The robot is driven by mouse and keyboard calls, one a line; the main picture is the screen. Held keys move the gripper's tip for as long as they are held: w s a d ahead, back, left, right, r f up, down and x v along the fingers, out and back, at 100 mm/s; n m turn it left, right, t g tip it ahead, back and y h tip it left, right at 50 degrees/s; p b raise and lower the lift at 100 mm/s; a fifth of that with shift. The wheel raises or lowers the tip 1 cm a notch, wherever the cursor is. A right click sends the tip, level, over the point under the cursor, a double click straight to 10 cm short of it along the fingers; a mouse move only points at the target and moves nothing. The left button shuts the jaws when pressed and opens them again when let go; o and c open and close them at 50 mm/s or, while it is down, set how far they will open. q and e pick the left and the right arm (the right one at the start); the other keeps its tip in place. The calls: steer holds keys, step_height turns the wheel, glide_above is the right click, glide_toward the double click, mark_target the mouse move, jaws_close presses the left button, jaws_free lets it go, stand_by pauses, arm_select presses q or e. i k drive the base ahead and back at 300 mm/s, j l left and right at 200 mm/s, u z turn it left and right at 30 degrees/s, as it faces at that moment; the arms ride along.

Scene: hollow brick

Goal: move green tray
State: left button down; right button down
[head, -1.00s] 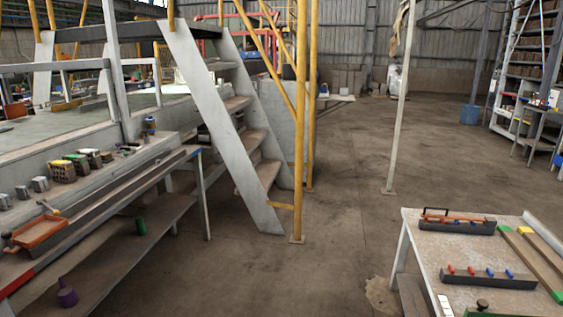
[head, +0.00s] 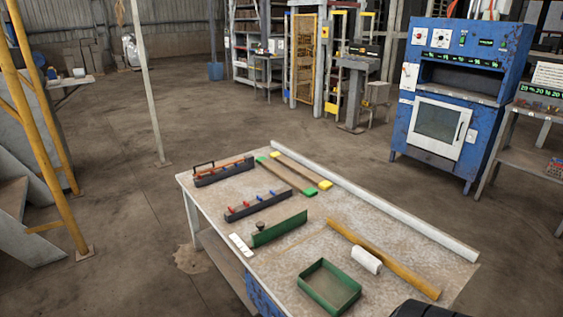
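The green tray (head: 315,298) is a shallow, open rectangular box. It looks empty and sits on the near part of the worktable (head: 225,205), close to the bottom of the head view. Neither of my grippers shows in the head view. A dark rounded shape at the bottom right edge is cut off, and I cannot tell what it is.
Next to the tray are a white roll (head: 366,261), a long yellow bar (head: 385,258) and a green upright plate (head: 279,229). Dark racks with coloured pegs (head: 258,206) lie farther back. A blue oven cabinet (head: 450,95) stands behind right. Open floor lies left of the table.

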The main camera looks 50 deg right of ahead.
mark_target(330, 287)
steer(key=z, duration=1.95)
